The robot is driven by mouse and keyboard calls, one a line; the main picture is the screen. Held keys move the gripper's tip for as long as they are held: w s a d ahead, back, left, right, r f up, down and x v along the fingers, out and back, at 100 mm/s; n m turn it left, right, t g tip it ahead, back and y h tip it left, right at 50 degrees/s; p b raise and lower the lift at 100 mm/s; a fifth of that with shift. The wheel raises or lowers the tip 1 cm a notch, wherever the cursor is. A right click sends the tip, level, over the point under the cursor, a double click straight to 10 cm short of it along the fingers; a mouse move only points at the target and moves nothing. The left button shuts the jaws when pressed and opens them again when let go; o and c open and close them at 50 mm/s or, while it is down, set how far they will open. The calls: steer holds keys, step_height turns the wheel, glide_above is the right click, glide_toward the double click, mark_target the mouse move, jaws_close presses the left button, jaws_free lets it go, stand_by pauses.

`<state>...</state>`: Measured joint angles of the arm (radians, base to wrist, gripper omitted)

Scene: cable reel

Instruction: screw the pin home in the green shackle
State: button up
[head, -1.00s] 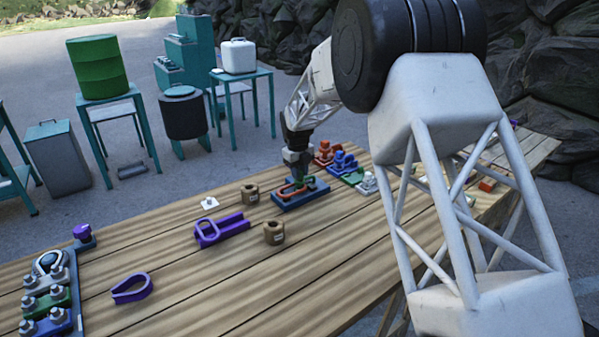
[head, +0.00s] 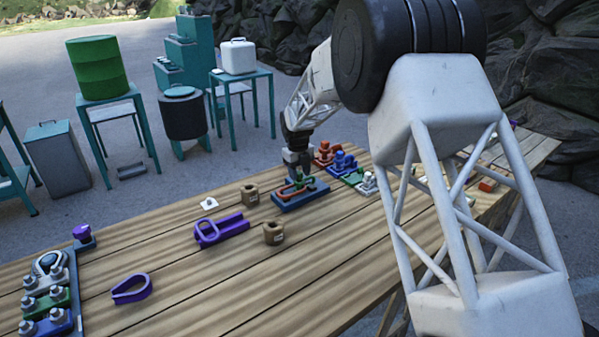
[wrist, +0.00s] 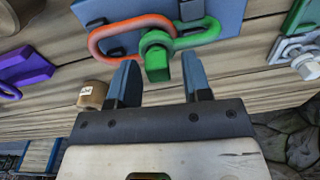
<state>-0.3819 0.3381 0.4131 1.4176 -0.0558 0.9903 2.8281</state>
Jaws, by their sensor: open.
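The green shackle (wrist: 205,32) lies on a blue plate (wrist: 228,14), linked with an orange-red ring (wrist: 105,42). Its green pin (wrist: 157,64) has a blocky head facing my gripper (wrist: 159,78). My gripper is open, with one finger on each side of the pin head and a visible gap on both sides. How deep the fingertips reach along the head is hard to tell. In the head view the blue plate (head: 314,196) is on the table, with my gripper (head: 301,174) low over it, partly hiding the shackle.
Red (head: 325,155) and blue (head: 343,161) fittings stand close behind the plate, to the right.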

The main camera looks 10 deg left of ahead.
steer(key=shift+r, duration=0.1)
steer(key=shift+r, duration=2.15)
